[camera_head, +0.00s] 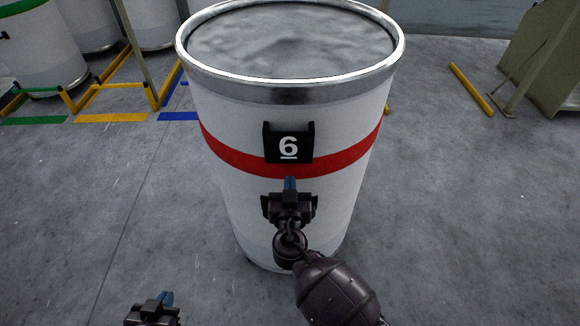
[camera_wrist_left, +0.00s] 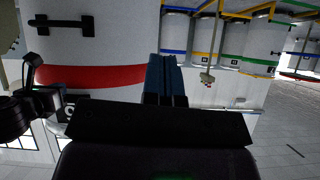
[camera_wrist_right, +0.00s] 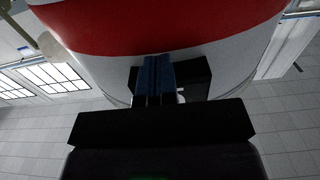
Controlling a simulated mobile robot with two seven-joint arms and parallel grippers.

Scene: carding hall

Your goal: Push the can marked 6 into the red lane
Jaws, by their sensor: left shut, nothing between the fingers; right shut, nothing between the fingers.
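The can marked 6 (camera_head: 225,120) stands upright in the middle of the head view. It is large and white with a red band, a metal rim and a black number plate (camera_head: 288,143). It also shows close up in the left wrist view (camera_wrist_left: 110,50) and the right wrist view (camera_wrist_right: 100,70). My right gripper (camera_head: 290,184) is shut and empty in front of the can, just below the plate; I cannot tell whether it touches. My left gripper (camera_head: 167,298) is shut and empty, lower and left of the can. I cannot make out a red lane in the head view.
Green (camera_head: 48,121), yellow (camera_head: 110,118) and blue (camera_head: 178,116) floor marks lie at the left, with low rails and other cans (camera_head: 45,50) behind. A yellow bar (camera_head: 471,90) and a greenish machine frame (camera_head: 548,60) are at the right. Floor beside the can is clear.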

